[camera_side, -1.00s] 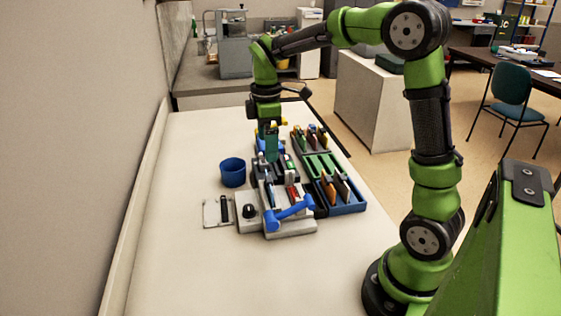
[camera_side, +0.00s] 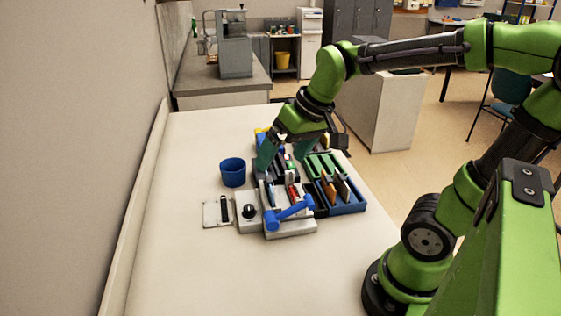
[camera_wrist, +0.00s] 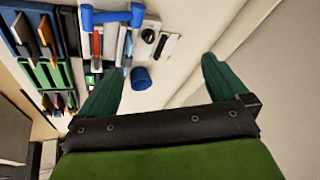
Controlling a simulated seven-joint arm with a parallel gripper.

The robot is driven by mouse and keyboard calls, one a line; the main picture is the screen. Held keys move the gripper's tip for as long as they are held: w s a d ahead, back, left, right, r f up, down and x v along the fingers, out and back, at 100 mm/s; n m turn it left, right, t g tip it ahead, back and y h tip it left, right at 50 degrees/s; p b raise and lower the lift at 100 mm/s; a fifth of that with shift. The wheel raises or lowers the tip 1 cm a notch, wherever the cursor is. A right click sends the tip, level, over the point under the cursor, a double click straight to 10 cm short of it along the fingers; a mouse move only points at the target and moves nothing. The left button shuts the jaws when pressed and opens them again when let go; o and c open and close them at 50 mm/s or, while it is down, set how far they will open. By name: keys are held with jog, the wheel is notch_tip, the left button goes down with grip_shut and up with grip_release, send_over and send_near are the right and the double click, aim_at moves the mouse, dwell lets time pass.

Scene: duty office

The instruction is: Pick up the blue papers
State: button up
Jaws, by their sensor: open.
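I cannot single out the blue papers with certainty. A thin bluish strip (camera_side: 269,195) stands in the near grey holder in the side view, and a similar strip (camera_wrist: 127,47) shows in the wrist view. Blue also shows at the far end of the row, partly hidden behind my gripper. My gripper (camera_side: 285,152) is tilted above the middle of the organizer row, its two green fingers spread wide with nothing between them. In the wrist view my gripper (camera_wrist: 158,80) is also open, with the blue cup between its fingertips in the picture but well beyond them.
The blue cup (camera_side: 233,172) stands left of the row. A blue-handled device (camera_side: 290,212), a black-knobbed box (camera_side: 248,213) and a flat white plate (camera_side: 215,212) lie nearer. A blue divided tray (camera_side: 348,208) is at right. The table's (camera_side: 180,260) near left is clear.

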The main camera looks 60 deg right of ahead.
jog(key=s+a, duration=0.1)
jog(key=s+t, duration=0.1)
jog(key=s, duration=0.1)
jog(key=s+a+m+t, duration=0.1)
jog(key=s, duration=0.1)
jog(key=shift+a+y, duration=0.35)
jog(key=shift+y, duration=0.05)
jog(key=shift+s+a+r, duration=0.1)
jog(key=shift+s+r, duration=0.05)
jog(key=shift+r, duration=0.1)
jog(key=shift+c, duration=0.8)
jog(key=shift+r, duration=0.2)
jog(key=shift+c, duration=1.1)
jog(key=shift+a, duration=0.1)
jog(key=c, duration=0.6)
